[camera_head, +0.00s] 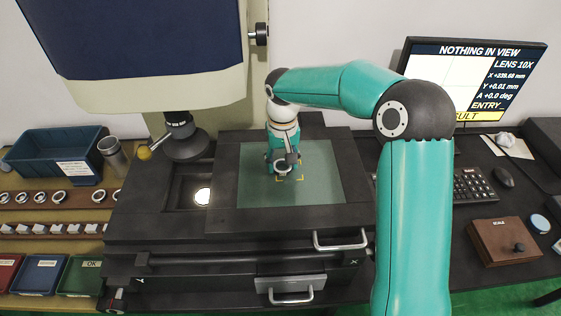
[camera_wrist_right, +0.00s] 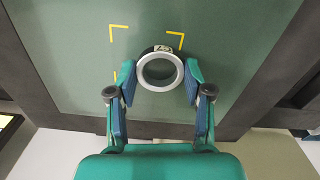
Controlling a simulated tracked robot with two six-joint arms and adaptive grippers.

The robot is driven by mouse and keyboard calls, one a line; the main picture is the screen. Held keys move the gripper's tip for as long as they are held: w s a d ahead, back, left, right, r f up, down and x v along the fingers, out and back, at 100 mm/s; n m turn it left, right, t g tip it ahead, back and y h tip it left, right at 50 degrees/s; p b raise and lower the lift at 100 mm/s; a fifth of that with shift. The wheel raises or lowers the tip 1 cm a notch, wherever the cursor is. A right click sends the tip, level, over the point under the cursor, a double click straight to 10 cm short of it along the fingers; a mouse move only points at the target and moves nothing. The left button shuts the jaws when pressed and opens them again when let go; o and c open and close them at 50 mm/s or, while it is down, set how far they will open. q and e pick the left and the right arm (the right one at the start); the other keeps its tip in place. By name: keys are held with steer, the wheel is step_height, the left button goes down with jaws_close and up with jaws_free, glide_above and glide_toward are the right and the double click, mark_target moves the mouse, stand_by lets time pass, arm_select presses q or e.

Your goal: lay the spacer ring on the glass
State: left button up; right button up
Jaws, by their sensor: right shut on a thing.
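The spacer ring (camera_wrist_right: 160,88) is a pale silver ring with a dark part carrying a small label at its far side. My right gripper (camera_wrist_right: 160,90) is shut on it, one finger on each side. In the head view the ring (camera_head: 283,169) and the right gripper (camera_head: 283,164) are over the middle of the green glass plate (camera_head: 318,185), by yellow corner marks. The glass (camera_wrist_right: 230,30) fills most of the wrist view. I cannot tell whether the ring touches the glass. My left gripper is not in view.
The dark stage frame (camera_head: 225,214) surrounds the glass, with the microscope head (camera_head: 184,140) at its left. More rings (camera_head: 60,196) stand in a wooden rack at the left, near a blue bin (camera_head: 55,150). A monitor (camera_head: 478,75) reads "NOTHING IN VIEW". A keyboard (camera_head: 470,186) lies at the right.

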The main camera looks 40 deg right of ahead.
mark_target(282, 165)
steer(key=o, duration=1.2)
steer(key=shift+f, duration=0.1)
step_height(282, 165, up, 12)
steer(key=shift+r, duration=0.15)
